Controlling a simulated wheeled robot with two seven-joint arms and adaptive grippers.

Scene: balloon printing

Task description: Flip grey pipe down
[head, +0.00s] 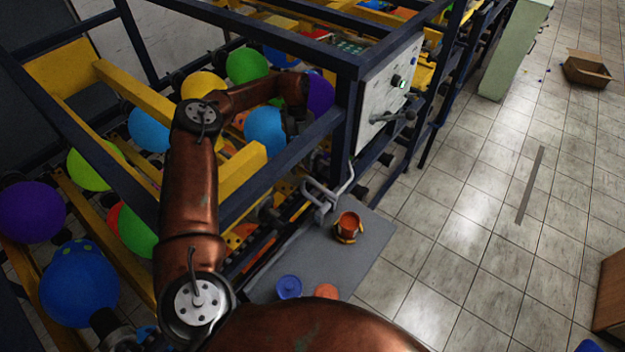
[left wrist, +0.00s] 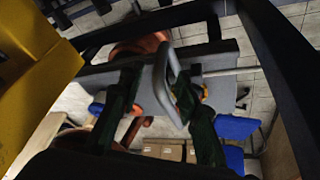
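The grey pipe (head: 325,194) is a bent metal handle at the machine's near corner, above a grey platform. In the left wrist view the grey pipe (left wrist: 163,85) shows as a loop between the two dark green fingers of my left gripper (left wrist: 155,78). The fingers are spread, and I cannot see both touching the pipe. In the head view my left gripper (head: 297,125) points down inside the frame, partly hidden behind a dark blue beam. My right gripper is in neither view.
Dark blue beams (head: 285,165) and yellow bars (head: 235,178) closely surround my left arm. Colored balloons (head: 265,128) fill the frame. An orange cup (head: 347,226) and blue disc (head: 289,287) sit on the grey platform (head: 365,255). The tiled floor at right is mostly clear.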

